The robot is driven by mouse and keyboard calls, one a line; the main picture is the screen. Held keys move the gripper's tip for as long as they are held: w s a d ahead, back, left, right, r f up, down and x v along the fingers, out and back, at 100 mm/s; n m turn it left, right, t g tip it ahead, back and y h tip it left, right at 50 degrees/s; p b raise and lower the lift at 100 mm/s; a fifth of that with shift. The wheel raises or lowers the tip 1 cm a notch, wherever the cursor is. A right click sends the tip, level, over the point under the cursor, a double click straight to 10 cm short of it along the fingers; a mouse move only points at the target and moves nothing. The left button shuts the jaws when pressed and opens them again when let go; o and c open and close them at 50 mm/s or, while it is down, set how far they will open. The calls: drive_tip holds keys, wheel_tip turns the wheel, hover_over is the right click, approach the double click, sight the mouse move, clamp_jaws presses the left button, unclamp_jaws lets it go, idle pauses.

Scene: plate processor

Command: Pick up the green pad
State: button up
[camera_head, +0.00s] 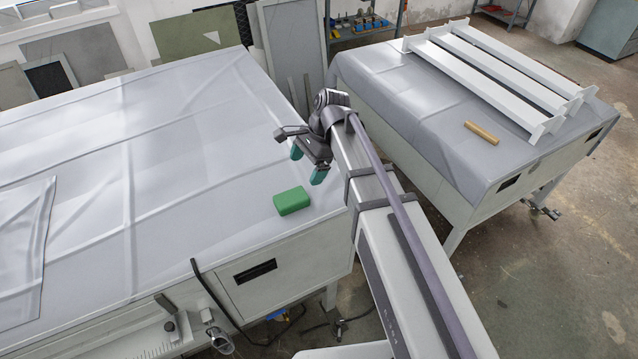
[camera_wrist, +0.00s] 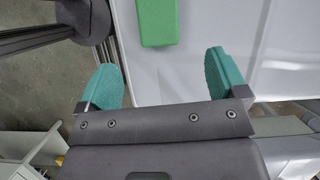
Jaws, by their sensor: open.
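The green pad (camera_head: 292,201) is a small block with rounded edges. It lies on the grey covered table near its front right corner. My gripper (camera_head: 308,169) hangs above the table, up and to the right of the pad in the head view, with teal fingertips apart and nothing between them. In the wrist view the pad (camera_wrist: 159,20) shows at the top, cut off by the frame edge. It lies beyond the open fingers (camera_wrist: 165,80), and no contact shows.
The grey covered table (camera_head: 130,140) is mostly clear around the pad. A second covered table (camera_head: 400,100) at right holds white beams (camera_head: 495,75) and a yellow-brown bar (camera_head: 482,133). A folded sheet edge (camera_head: 25,240) lies at left. A gap separates the tables.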

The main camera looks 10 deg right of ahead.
sight(291, 197)
drive_tip(key=shift+s+a+m, duration=0.3)
drive_tip(key=shift+a+m, duration=0.2)
drive_tip(key=b+x, duration=1)
drive_tip(key=shift+d+f, duration=0.1)
drive_tip(key=shift+f, duration=0.55)
drive_tip(key=shift+r, duration=0.25)
drive_tip(key=c, duration=1.1)
drive_tip(key=shift+o, duration=0.2)
wheel_tip(291, 197, up, 10)
drive_tip(key=p, duration=1)
drive_tip(key=shift+r, duration=0.2)
drive_tip(key=shift+f, duration=0.15)
